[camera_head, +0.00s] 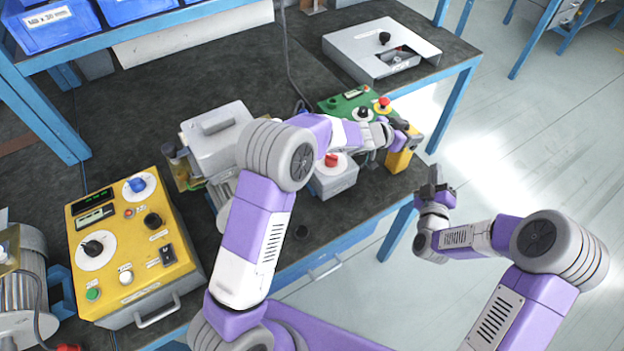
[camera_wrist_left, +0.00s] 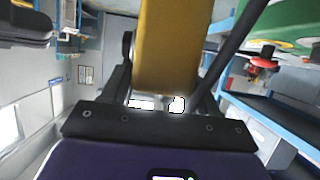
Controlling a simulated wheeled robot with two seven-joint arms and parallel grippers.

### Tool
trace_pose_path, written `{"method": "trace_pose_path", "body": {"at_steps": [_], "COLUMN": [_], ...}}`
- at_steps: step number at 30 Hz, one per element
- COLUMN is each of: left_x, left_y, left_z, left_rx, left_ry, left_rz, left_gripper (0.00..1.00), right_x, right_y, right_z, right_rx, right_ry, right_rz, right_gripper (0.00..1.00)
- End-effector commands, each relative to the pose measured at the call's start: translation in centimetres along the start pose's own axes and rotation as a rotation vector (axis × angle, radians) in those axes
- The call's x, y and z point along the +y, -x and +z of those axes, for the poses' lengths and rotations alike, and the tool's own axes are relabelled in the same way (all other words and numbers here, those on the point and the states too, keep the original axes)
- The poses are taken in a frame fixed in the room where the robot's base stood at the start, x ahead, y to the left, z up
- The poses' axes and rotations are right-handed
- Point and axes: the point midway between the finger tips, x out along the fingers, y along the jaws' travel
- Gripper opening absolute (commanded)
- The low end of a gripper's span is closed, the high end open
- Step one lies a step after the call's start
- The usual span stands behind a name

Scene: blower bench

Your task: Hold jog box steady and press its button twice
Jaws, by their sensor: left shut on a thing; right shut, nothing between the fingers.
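The jog box is a yellow box (camera_head: 398,161) at the right front edge of the bench, partly covered by my left gripper. My left gripper (camera_head: 400,137) is shut on it; in the left wrist view the yellow body (camera_wrist_left: 168,45) fills the space between the fingers. I cannot make out its button in either view. My right gripper (camera_head: 433,184) is shut and empty, lower and to the right of the jog box, apart from it and out past the bench edge.
A green panel (camera_head: 341,102) with a red mushroom knob (camera_head: 382,103) stands just behind my left gripper. A grey box with a red button (camera_head: 331,161) is left of it. A yellow control box (camera_head: 135,240) stands at the left. The floor at right is clear.

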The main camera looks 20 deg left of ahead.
Motion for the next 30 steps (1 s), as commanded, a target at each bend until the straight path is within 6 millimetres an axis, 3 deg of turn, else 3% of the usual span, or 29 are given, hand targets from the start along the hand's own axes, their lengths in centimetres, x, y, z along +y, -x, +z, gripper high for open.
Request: {"method": "trace_pose_path", "body": {"at_steps": [14, 15, 20, 30], "left_x": [0.06, 0.06, 0.04, -0.02], "left_y": [-0.02, -0.02, -0.01, 0.24], "left_z": [-0.02, -0.02, -0.01, -0.01], "left_rx": [0.000, 0.000, 0.000, 0.000], "left_ry": [0.000, 0.000, 0.000, 0.000], "left_rz": [0.001, 0.001, 0.001, 0.000], "left_gripper": [0.17, 0.64, 0.89, 0.89], "right_x": [-0.02, -0.02, -0.02, -0.02], "right_y": [0.00, 0.00, 0.00, 0.00], "right_z": [-0.01, -0.01, -0.01, -0.01], "right_rx": [0.000, 0.000, 0.000, 0.000], "right_ry": [0.000, 0.000, 0.000, 0.000], "right_rz": [0.000, 0.000, 0.000, 0.000], "right_gripper": [0.00, 0.00, 0.00, 0.00]}}
